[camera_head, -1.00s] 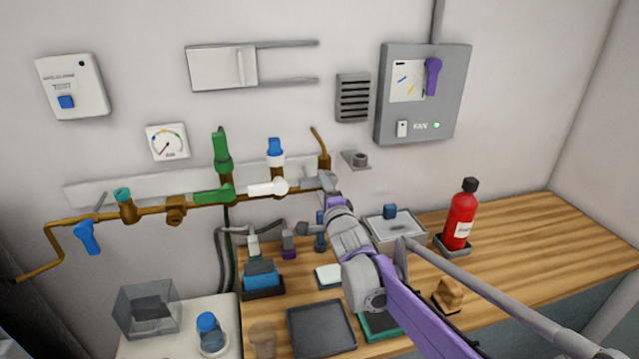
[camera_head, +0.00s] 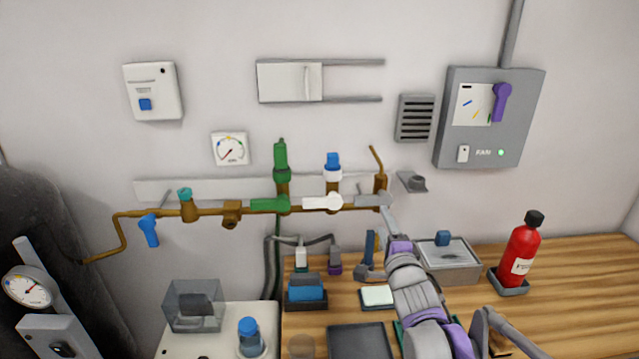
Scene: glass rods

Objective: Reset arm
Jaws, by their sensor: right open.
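My right arm comes in from the lower right. My right gripper (camera_head: 380,242) is open, with nothing seen between its fingers. It hangs in front of the wall, and its upper finger overlaps the right end of the brass pipe (camera_head: 240,211) in the picture. I cannot tell whether it touches the pipe. A blue upright piece (camera_head: 370,243) shows close beside the fingers. My left gripper is out of view.
A grey tray (camera_head: 455,262) and a red bottle (camera_head: 521,250) stand right of my arm on the wooden bench (camera_head: 590,275). A clear box (camera_head: 193,306) and blue-capped bottle (camera_head: 249,338) stand at lower left. A gauge (camera_head: 28,287) is at far left. Free bench lies far right.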

